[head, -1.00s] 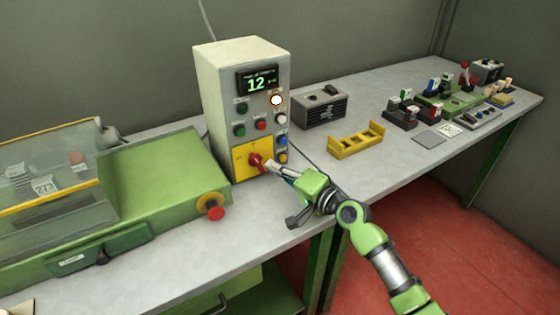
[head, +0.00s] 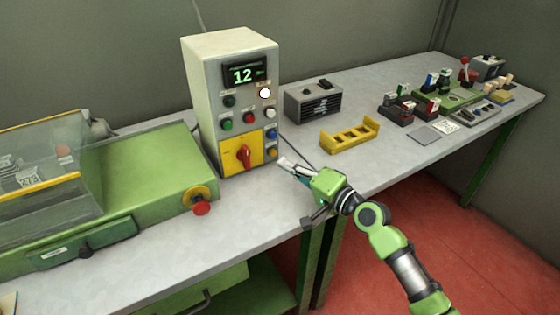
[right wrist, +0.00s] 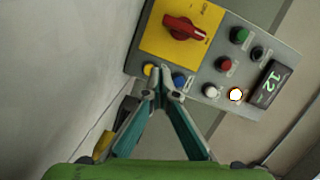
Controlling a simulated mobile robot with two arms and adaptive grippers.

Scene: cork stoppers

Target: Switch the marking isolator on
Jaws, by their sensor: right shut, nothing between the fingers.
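The isolator is a red rotary knob (head: 244,155) on a yellow plate (head: 229,150), low on the front of a grey control box (head: 205,90). Its handle stands about upright in the head view. In the right wrist view the turned box shows the same knob (right wrist: 182,27) uncovered. My right gripper (head: 283,163) is shut and empty, just right of the box and clear of the knob. Its fingertips (right wrist: 165,85) meet in front of the lower buttons in the right wrist view. My left gripper is not in view.
The box has a lit "12" display (head: 244,74), a glowing white lamp (head: 265,93) and several buttons. A green machine (head: 150,170) with a red stop button (head: 202,208) stands left. A dark box (head: 313,103) and a yellow rack (head: 350,136) stand right.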

